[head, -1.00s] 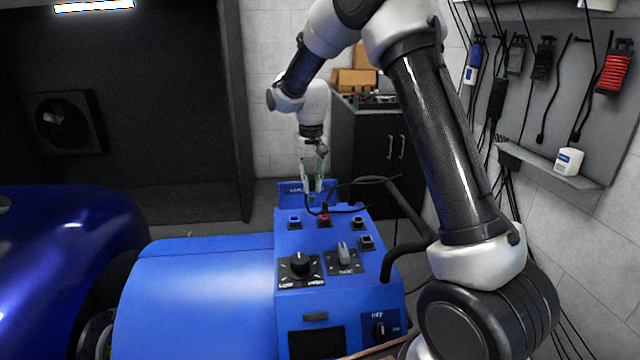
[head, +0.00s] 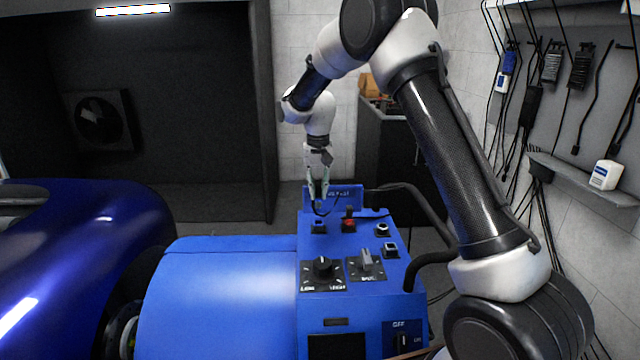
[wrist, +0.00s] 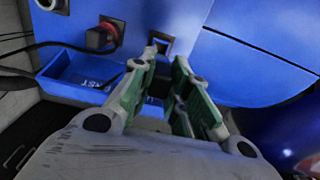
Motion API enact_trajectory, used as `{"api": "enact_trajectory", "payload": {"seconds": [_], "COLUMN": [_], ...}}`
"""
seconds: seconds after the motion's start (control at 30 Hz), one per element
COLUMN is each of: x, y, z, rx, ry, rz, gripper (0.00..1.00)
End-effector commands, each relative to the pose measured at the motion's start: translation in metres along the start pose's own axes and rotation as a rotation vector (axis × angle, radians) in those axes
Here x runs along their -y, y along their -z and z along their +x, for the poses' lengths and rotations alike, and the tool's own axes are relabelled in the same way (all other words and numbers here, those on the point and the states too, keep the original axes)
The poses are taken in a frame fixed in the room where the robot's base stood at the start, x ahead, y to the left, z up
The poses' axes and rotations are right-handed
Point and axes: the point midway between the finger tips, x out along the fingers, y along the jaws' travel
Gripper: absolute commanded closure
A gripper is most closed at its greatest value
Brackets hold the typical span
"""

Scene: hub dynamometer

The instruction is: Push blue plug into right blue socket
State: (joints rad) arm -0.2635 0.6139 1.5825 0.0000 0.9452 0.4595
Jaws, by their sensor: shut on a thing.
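My gripper (head: 318,203) hangs over the left back corner of the blue console's top, close to the left socket (head: 319,227), which has a bluish rim.
A red plug (head: 348,221) sits between the left and right sockets; it also shows in the wrist view (wrist: 100,37). A blue tray (head: 345,194) is at the console's back edge. Two knobs (head: 322,267) stand in front. A thick black hose (head: 425,262) runs along the right.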

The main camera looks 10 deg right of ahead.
Motion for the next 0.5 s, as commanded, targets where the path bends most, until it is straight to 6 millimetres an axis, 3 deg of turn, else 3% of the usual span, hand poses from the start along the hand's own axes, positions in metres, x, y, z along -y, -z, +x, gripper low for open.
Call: {"api": "enact_trajectory", "payload": {"seconds": [0.5], "x": [0.000], "y": [0.000], "z": [0.040], "rx": [0.001], "ry": [0.000], "rz": [0.000], "gripper": [1.00]}}
